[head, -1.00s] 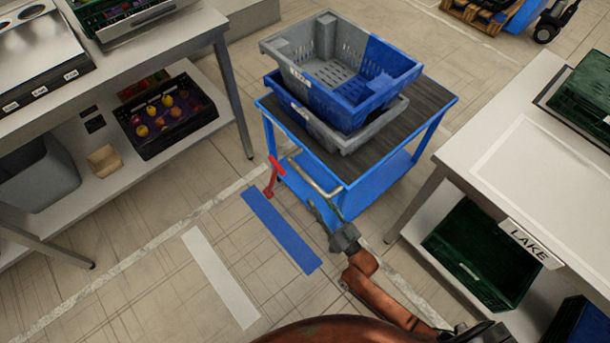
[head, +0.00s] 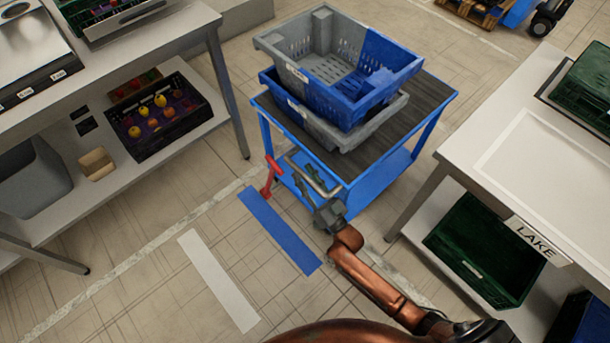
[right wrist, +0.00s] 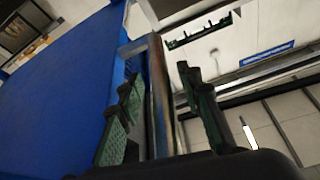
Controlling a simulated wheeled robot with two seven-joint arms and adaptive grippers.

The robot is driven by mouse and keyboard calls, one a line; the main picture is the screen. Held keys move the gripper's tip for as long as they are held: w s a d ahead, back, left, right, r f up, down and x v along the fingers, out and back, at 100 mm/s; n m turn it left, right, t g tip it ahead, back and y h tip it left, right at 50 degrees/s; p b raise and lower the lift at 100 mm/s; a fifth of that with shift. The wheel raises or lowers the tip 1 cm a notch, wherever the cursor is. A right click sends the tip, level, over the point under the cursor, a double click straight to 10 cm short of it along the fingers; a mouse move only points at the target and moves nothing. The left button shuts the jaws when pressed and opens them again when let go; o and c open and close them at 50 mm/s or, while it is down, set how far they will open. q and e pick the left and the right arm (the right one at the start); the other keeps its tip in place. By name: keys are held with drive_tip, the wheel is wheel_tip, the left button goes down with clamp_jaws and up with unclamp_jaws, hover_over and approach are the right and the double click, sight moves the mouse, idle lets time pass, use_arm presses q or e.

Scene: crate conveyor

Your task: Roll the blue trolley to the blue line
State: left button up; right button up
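The blue trolley (head: 362,196) stands beyond the blue line (head: 278,230) on the floor, with a dark top. Its metal handle (head: 326,190) faces me, and a red lever (head: 270,176) sticks out at its near left corner. My right gripper (head: 309,178) is at the handle, its fingers open. In the right wrist view the handle bar (right wrist: 160,95) runs between the spread fingers, with gaps visible on both sides. The trolley's blue side (right wrist: 60,95) fills the left of that view. My left gripper is not in view.
Two grey and blue crates (head: 340,62) are stacked on the trolley. A white line (head: 218,280) lies on the floor nearer than the blue one. A shelved table (head: 185,45) stands left and a white table (head: 540,150) right.

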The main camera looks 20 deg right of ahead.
drive_tip(key=shift+c, duration=0.2)
clamp_jaws()
idle(0.4)
